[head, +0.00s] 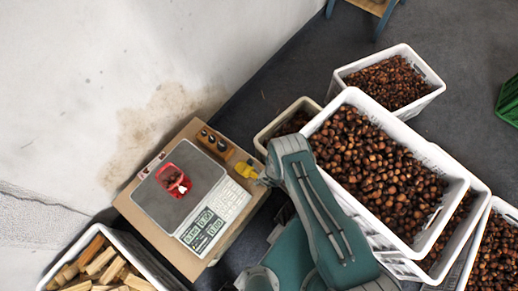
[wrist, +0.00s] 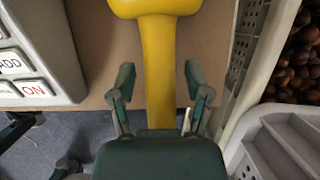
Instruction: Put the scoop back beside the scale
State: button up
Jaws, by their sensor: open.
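The yellow scoop (head: 246,169) lies at the right edge of a brown board (head: 133,208), beside the scale (head: 160,207). In the wrist view, the scoop's handle (wrist: 158,50) runs straight down between the two fingers of my gripper (wrist: 159,82). The fingers stand apart with a gap on each side of the handle. In the head view my gripper (head: 267,177) is at the handle end, partly hidden by my arm. The scale also shows in the wrist view (wrist: 50,50) at left, with its ON button.
A red object (head: 174,181) sits on the scale's plate. White crates of chestnuts (head: 455,187) crowd the right, close to my arm. A crate of wood pieces (head: 143,262) is at lower left.

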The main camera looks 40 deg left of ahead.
jog(key=shift+r, duration=0.15)
jog(key=v, duration=1.2)
